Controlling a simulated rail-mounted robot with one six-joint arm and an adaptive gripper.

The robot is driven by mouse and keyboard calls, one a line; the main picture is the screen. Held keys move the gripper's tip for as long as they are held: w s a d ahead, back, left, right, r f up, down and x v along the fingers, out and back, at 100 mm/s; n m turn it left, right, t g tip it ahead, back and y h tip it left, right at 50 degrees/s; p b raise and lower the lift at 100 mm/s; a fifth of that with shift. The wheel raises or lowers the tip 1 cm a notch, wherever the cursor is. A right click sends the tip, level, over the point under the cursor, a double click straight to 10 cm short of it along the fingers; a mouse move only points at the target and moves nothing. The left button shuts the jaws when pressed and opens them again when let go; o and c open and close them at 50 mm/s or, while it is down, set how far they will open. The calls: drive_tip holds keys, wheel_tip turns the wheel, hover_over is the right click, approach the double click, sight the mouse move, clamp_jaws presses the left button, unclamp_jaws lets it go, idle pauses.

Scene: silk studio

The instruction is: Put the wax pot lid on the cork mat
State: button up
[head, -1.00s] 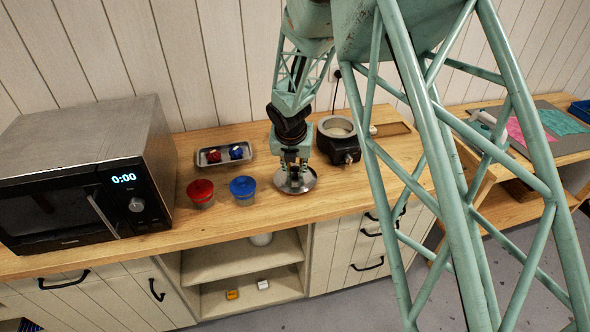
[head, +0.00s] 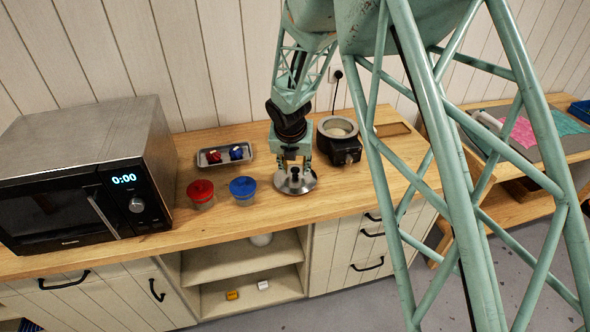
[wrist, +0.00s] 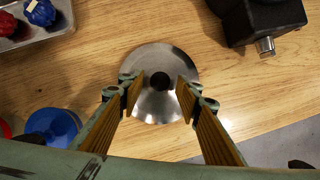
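The wax pot lid (head: 301,187), a shiny steel disc with a black knob, lies on the wooden counter in front of the wax pot (head: 341,148). In the wrist view the lid (wrist: 158,107) shows below my fingers. My gripper (head: 294,166) is open just above the lid, and it also shows in the wrist view (wrist: 158,92). Its two fingers are spread, with the knob (wrist: 160,81) seen in the gap between them, not gripped. A flat brown rectangle (head: 393,129) right of the pot may be the cork mat; I cannot tell for certain.
A red-lidded jar (head: 201,192) and a blue-lidded jar (head: 243,189) stand left of the lid. A metal tray (head: 211,161) with a red and a blue item lies behind them. A microwave (head: 90,180) fills the left end. The counter's front edge is close to the lid.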

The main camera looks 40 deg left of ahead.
drive_tip(key=p+v, duration=0.1)
drive_tip(key=v, duration=0.9)
drive_tip(key=shift+r, duration=0.25)
drive_tip(key=shift+s+d, duration=0.1)
idle(0.6)
